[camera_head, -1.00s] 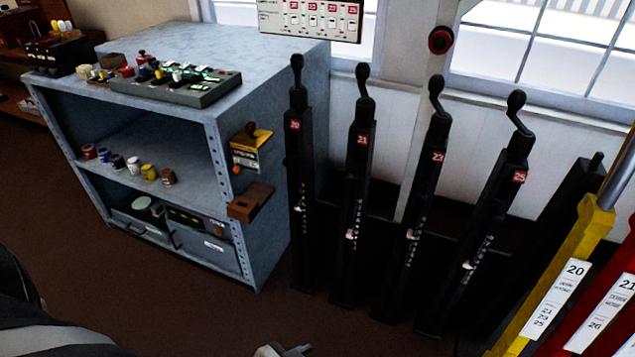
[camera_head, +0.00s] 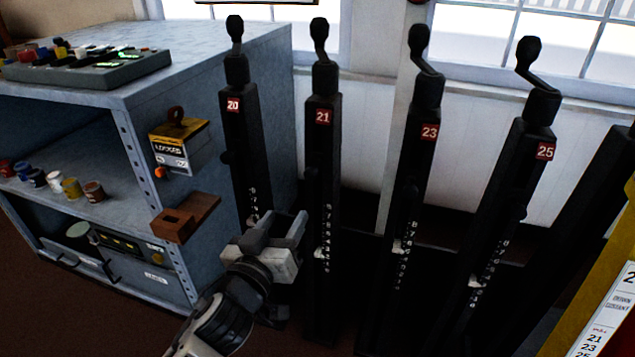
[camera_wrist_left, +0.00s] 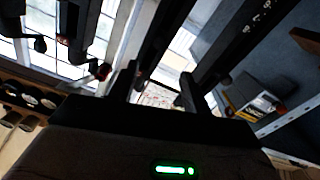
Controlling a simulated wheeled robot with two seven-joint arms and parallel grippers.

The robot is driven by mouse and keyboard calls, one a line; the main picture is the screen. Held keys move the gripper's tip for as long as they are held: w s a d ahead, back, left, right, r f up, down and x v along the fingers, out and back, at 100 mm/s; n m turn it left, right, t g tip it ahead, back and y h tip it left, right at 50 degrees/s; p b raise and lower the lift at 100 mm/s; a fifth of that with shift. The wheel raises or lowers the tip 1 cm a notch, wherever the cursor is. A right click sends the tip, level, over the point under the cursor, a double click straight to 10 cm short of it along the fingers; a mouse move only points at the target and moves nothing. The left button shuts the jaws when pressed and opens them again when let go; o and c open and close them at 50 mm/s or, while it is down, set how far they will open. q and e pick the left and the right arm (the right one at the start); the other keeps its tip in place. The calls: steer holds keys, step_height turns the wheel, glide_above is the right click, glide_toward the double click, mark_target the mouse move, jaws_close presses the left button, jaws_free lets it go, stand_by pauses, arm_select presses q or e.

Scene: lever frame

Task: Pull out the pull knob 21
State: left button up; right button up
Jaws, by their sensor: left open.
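Black lever post 21 (camera_head: 322,140) stands upright with a red "21" plate and a crank handle on top. A small dark knob (camera_head: 311,174) shows on its left side below the plate; its details are hard to see. My left gripper (camera_head: 285,230) is low in front of posts 20 and 21, below that knob and apart from it. In the left wrist view its two dark fingers (camera_wrist_left: 158,88) are spread with nothing between them. Dark posts run behind them; I cannot tell which is 21. My right gripper is not in view.
Post 20 (camera_head: 240,130) stands to the left, posts 23 (camera_head: 415,165) and 25 (camera_head: 525,175) to the right. A blue-grey shelf cabinet (camera_head: 125,95) fills the left, with a brown bracket (camera_head: 185,217) sticking out. Gaps between posts are narrow.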

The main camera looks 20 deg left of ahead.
mark_target(310, 177)
arm_select(q)
steer(key=w, duration=1.5)
steer(key=shift+w+d, duration=0.3)
